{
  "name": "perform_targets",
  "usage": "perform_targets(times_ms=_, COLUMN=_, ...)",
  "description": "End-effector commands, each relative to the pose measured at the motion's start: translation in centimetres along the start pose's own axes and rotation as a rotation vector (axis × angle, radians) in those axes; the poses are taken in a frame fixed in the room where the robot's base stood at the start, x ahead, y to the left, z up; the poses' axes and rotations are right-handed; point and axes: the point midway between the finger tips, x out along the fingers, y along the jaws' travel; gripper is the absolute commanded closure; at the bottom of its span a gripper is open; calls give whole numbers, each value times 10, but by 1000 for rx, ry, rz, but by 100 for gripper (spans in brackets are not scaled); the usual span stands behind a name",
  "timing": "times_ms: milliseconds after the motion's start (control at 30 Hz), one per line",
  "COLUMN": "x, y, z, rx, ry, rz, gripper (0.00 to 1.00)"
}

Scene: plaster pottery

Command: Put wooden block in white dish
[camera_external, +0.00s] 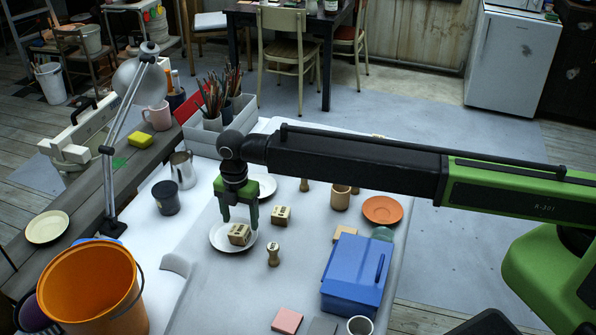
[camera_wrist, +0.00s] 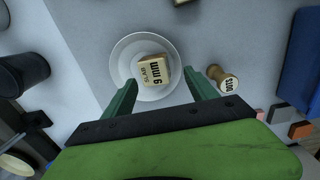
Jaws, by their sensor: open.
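A pale wooden block (camera_external: 239,234) lies inside a white dish (camera_external: 216,240) on the table. In the wrist view the block (camera_wrist: 151,73), with dark lettering on it, rests in the dish (camera_wrist: 124,57), near its middle. My gripper (camera_external: 240,216) points down over the dish. Its green fingers are open and apart, one on each side of the block, and appear not to hold it. A second wooden block (camera_external: 281,215) sits on the table just right of the dish. Whether the fingertips touch the dish cannot be told.
A wooden stamp (camera_external: 273,254) stands right of the dish; it shows in the wrist view (camera_wrist: 226,79). A blue box (camera_external: 352,277) is at right. A dark pot (camera_external: 166,198) stands at left, and another white dish (camera_external: 265,184) lies behind my gripper.

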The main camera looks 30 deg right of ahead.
Motion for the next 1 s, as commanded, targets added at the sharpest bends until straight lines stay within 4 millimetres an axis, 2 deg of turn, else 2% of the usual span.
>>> perform_targets(times_ms=33, x=-24, y=0, z=0, rx=0, ry=0, rz=0, gripper=33)
perform_targets(times_ms=300, x=-78, y=0, z=0, rx=0, ry=0, rz=0, gripper=33)
perform_targets(times_ms=433, x=-86, y=0, z=0, rx=0, ry=0, rz=0, gripper=33)
perform_targets(times_ms=767, x=-83, y=-1, z=2, rx=4, ry=0, rz=0, gripper=33)
perform_targets(times_ms=833, x=-83, y=-8, z=17, rx=47, ry=0, rz=0, gripper=33)
perform_targets(times_ms=867, x=-83, y=-15, z=31, rx=85, ry=0, rz=0, gripper=33)
perform_targets(times_ms=967, x=-83, y=-55, z=106, rx=316, ry=-1, rz=0, gripper=33)
perform_targets(times_ms=1000, x=-83, y=-79, z=145, rx=449, ry=-1, rz=0, gripper=33)
